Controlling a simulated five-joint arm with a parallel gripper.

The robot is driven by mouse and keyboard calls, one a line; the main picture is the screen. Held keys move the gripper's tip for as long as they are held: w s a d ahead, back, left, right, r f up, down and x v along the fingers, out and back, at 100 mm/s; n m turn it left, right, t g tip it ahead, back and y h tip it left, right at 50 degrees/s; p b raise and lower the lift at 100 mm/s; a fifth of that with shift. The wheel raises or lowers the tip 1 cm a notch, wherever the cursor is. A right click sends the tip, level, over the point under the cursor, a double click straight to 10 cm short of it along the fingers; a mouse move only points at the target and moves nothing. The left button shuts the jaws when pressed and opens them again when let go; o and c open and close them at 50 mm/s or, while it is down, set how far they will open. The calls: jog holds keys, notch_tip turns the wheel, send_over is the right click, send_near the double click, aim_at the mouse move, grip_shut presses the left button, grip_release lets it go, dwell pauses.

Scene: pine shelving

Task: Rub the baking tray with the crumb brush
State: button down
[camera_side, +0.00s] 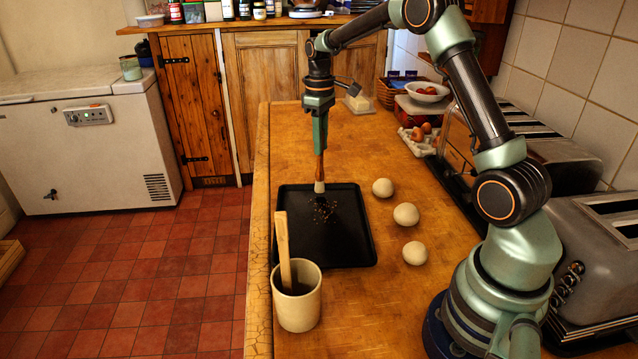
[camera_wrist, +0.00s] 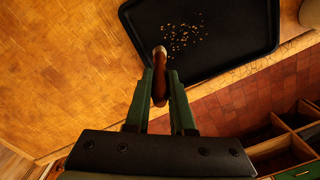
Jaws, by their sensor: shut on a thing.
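The black baking tray (camera_side: 345,245) lies flat on the wooden worktop, with crumbs (camera_side: 325,209) scattered on it near its far half. My gripper (camera_side: 320,146) points down over the tray's far edge and is shut on the crumb brush (camera_side: 319,172). The brush hangs upright with its pale bristle end low; I cannot tell whether it touches the tray. In the wrist view my gripper (camera_wrist: 161,85) holds the brown handle of the brush (camera_wrist: 160,80), its tip at the edge of the tray (camera_wrist: 225,55), beside the crumbs (camera_wrist: 181,36).
A beige crock (camera_side: 297,305) with a wooden utensil stands at the tray's near left corner. Several pale dough balls (camera_side: 406,214) lie right of the tray. Toasters (camera_side: 590,245) line the right wall. The worktop's left edge drops to the tiled floor (camera_side: 130,270).

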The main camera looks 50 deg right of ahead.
jog(key=shift+f, duration=0.45)
jog(key=shift+s+a+f, duration=0.25)
jog(key=shift+a+f, duration=0.1)
jog(key=shift+f, duration=0.3)
jog(key=shift+s+a, duration=3.3)
jog(key=shift+a, duration=0.75)
jog(key=shift+w+d, duration=3.1)
jog(key=shift+d, duration=1.8)
jog(key=shift+s+a, duration=3.9)
jog(key=shift+a, duration=0.3)
notch_tip(320, 180, up, 8)
